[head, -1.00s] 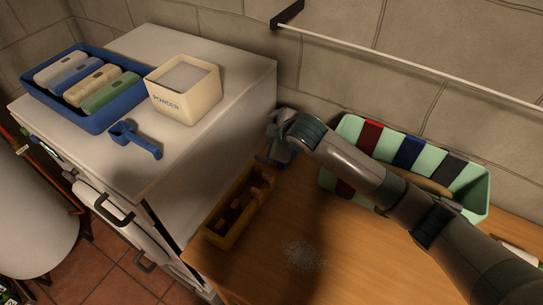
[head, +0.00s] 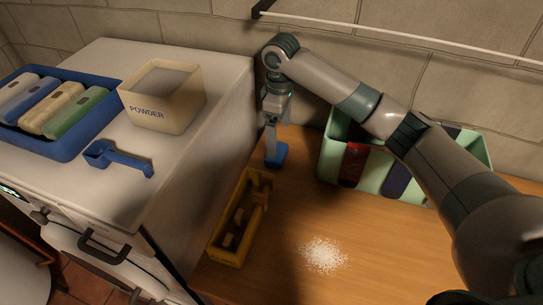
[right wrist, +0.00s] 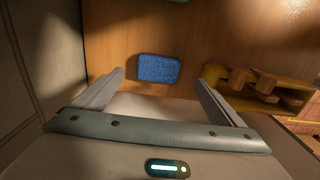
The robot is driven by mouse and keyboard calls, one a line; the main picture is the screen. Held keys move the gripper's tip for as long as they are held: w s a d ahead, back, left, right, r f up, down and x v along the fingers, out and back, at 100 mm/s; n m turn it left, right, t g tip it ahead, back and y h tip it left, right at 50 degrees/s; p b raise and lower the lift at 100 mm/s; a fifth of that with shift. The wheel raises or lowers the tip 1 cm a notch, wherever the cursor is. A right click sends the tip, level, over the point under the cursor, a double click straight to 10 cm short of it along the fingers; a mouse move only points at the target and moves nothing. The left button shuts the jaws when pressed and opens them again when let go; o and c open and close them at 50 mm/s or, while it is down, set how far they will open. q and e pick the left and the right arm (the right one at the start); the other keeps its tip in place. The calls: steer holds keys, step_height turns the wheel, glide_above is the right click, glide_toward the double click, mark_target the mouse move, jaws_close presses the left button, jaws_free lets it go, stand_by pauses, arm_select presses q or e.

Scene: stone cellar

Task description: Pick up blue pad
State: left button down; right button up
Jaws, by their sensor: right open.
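The blue pad (head: 279,154) lies flat on the wooden table near its back left corner, by the white appliance. In the right wrist view the pad (right wrist: 158,68) shows whole, a rounded blue rectangle lying beyond and between the two fingertips. My right gripper (head: 270,148) points down over the pad, and one finger hides part of it in the head view. In the right wrist view my right gripper (right wrist: 162,82) is open and empty, with a finger on each side of the pad. My left gripper is not in view.
A yellow caddy (head: 238,222) stands in front of the pad. A mint green bin (head: 331,153) with coloured packs is to its right. White powder (head: 324,255) is spilled on the table. The white appliance (head: 198,161) rises at the left, with the wall behind.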

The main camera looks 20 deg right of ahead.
mark_target(282, 149)
steer(key=shift+f, duration=0.1)
steer(key=shift+a+f+p, duration=0.15)
steer(key=shift+f+p, duration=0.15)
steer(key=shift+f, duration=0.35)
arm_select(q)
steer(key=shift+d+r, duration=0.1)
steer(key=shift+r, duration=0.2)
arm_select(e)
steer(key=shift+w+f, duration=0.1)
steer(key=shift+f, duration=0.35)
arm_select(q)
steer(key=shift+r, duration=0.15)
arm_select(e)
steer(key=shift+f, duration=0.1)
steer(key=shift+f+p, duration=0.25)
steer(key=shift+p, duration=0.15)
steer(key=f+p, duration=0.1)
steer(key=f, duration=0.3)
steer(key=shift+w+p, duration=0.2)
steer(key=shift+p, duration=0.1)
steer(key=shift+f, duration=0.25)
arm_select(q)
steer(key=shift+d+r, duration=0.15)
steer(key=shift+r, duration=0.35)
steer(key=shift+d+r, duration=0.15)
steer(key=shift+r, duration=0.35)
